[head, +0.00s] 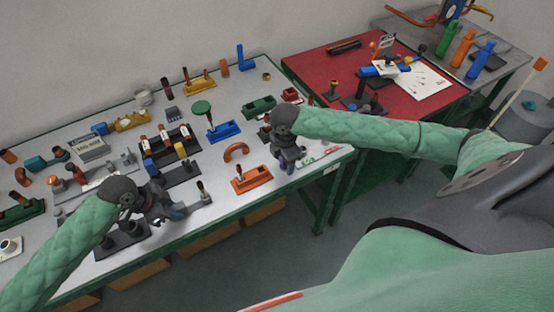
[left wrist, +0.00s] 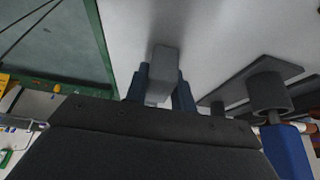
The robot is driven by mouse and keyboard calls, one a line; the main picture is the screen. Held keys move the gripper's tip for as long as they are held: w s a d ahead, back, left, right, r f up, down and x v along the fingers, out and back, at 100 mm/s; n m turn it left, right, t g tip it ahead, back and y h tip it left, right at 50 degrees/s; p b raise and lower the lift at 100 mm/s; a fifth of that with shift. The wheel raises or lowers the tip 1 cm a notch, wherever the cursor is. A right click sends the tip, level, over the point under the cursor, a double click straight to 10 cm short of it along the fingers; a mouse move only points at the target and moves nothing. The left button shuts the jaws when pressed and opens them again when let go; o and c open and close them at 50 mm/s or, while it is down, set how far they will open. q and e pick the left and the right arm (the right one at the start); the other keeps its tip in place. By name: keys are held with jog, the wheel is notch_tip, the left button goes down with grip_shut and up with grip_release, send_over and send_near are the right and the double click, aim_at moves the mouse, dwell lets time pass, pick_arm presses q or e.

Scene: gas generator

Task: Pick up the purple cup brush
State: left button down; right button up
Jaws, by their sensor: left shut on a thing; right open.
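I cannot make out a clearly purple cup brush in either view. My left gripper (head: 172,214) is low over the front of the grey table, next to a small dark upright piece on a grey base (head: 203,192). In the left wrist view its blue fingers (left wrist: 162,88) are shut on a grey block-shaped piece (left wrist: 165,62).
The grey table with a green frame (head: 333,169) carries several holders: a blue one (head: 224,130), a green one (head: 259,106) and a dark rack (head: 172,158). An orange arch (head: 236,151) stands near the middle. A red table (head: 310,68) with tools is behind my right arm.

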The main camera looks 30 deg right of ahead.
jog(key=c, duration=0.9)
jog(key=shift+c, duration=0.2)
notch_tip(320, 180, up, 9)
jog(key=shift+a+r, duration=0.15)
jog(key=shift+r, duration=0.2)
jog(key=shift+w+a+r, duration=0.15)
jog(key=shift+a+r, duration=0.05)
jog(key=shift+a, duration=0.1)
jog(key=a+r+n, duration=0.3)
jog(key=a+r, duration=0.1)
jog(key=a, duration=0.9)
jog(key=a+r+n, duration=0.3)
jog(key=a+r, duration=0.1)
jog(key=a, duration=0.9)
jog(key=shift+w, duration=0.4)
jog(key=shift+a+f, duration=0.1)
